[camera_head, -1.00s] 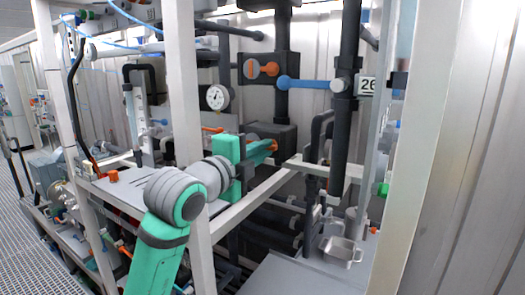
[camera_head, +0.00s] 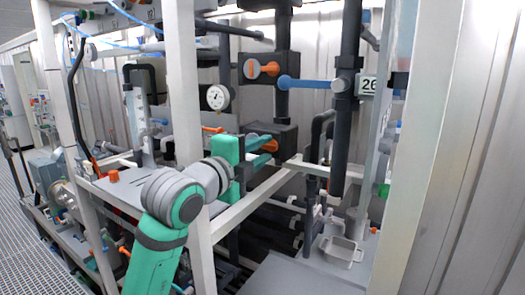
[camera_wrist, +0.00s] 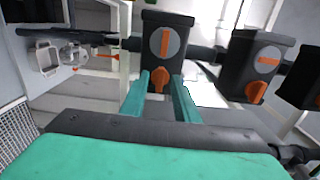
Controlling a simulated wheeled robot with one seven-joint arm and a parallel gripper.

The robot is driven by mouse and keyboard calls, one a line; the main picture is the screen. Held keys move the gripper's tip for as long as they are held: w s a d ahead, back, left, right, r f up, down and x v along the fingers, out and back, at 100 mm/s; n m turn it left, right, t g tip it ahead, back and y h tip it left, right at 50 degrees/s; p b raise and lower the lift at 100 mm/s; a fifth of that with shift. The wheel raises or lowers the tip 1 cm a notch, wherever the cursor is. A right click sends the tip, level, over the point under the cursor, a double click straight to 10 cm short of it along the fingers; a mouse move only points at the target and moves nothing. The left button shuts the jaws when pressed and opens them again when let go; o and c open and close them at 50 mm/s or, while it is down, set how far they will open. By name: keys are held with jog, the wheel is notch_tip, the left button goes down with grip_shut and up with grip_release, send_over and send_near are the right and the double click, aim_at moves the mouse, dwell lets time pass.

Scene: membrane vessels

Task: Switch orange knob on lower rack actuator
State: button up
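The lower rack actuator (camera_head: 285,135) is a dark box on the pipe rack, partly hidden behind my gripper. In the wrist view, an actuator (camera_wrist: 180,22) faces me with a grey disc and an upright orange bar. Its orange knob (camera_wrist: 162,86) sits below the disc. My gripper (camera_wrist: 161,76) is open, with one teal finger on each side of this knob and narrow gaps visible. In the head view, my gripper (camera_head: 262,151) reaches the lower actuator's front from the left; little of the knob shows there.
An upper actuator (camera_head: 285,66) with an orange knob is above. A second actuator (camera_wrist: 258,55) stands right in the wrist view. A white frame post (camera_head: 188,90) and crossbar (camera_head: 255,198) are close to my arm. A blue pipe (camera_head: 305,84) runs above right.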

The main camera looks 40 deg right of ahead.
jog(key=v, duration=1)
jog(key=shift+a+f, duration=0.1)
